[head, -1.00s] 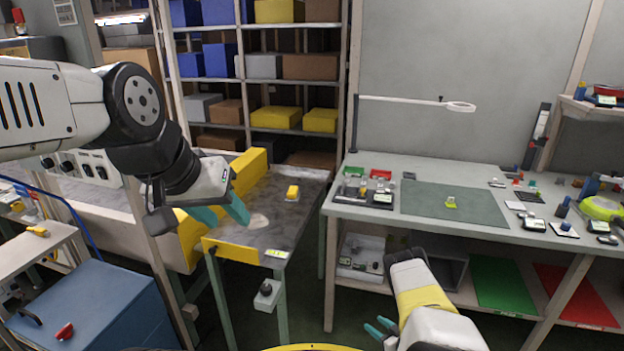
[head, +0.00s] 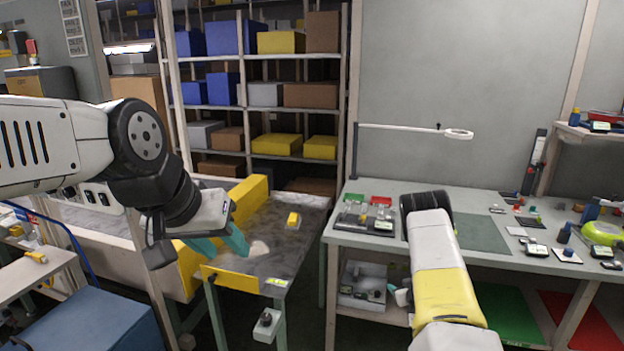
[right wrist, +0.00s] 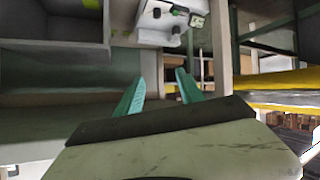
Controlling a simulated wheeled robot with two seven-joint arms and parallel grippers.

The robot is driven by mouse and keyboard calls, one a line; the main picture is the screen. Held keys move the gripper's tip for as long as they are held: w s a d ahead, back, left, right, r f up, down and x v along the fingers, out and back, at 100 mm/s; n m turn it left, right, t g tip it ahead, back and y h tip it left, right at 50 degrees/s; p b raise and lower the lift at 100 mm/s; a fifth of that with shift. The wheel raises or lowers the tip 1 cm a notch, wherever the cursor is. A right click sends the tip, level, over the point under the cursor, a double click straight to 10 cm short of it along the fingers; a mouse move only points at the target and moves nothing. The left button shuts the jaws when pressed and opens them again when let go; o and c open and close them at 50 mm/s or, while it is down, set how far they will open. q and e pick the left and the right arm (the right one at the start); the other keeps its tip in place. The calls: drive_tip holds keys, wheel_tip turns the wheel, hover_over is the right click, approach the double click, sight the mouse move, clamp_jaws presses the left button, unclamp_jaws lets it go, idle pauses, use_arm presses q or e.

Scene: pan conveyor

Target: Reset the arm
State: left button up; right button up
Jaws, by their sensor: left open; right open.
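My left gripper (head: 218,246) is open, with teal fingers pointing down at the near left corner of the conveyor table (head: 262,222). Nothing shows between its fingers. My right arm reaches up in front of the workbench (head: 360,222) and covers part of its green mat (head: 480,232). In the head view the right gripper is mostly hidden behind the arm. In the right wrist view the right gripper (right wrist: 160,84) shows two teal fingers spread apart and empty, in front of shelf boards and a bin of parts (right wrist: 168,22).
A storage rack (head: 244,80) with bins stands behind. A magnifier lamp (head: 458,134) and small parts stand on the workbench. A blue cabinet (head: 90,315) is at the lower left.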

wheel_tip(320, 180, up, 19)
drive_tip(key=w+d+m+h, duration=0.1)
drive_tip(key=w+m+h, duration=0.1)
drive_tip(key=m, duration=0.1)
drive_tip(key=s+a+r+m+g, duration=0.15)
drive_tip(key=s+r, duration=0.25)
drive_tip(key=r, duration=0.4)
drive_tip(key=s+a+r+g, duration=0.1)
drive_tip(key=s+a+r, duration=0.2)
drive_tip(key=r, duration=0.4)
drive_tip(key=s+a+r+g+y, duration=0.1)
drive_tip(key=s+a+r, duration=0.4)
drive_tip(key=s, duration=0.4)
drive_tip(key=s+a+r+g+y, duration=0.1)
drive_tip(key=s+a+r, duration=0.2)
drive_tip(key=s+r, duration=0.55)
drive_tip(key=s+a+n, duration=0.1)
drive_tip(key=s+a, duration=0.1)
drive_tip(key=s, duration=0.7)
drive_tip(key=s+a+f+g+y, duration=0.1)
drive_tip(key=s+a, duration=0.2)
drive_tip(key=s, duration=0.7)
drive_tip(key=shift+a+n, duration=0.35)
drive_tip(key=shift+w+g, duration=0.1)
drive_tip(key=shift+g, duration=0.15)
drive_tip(key=shift+c, duration=1)
drive_tip(key=shift+d, duration=0.15)
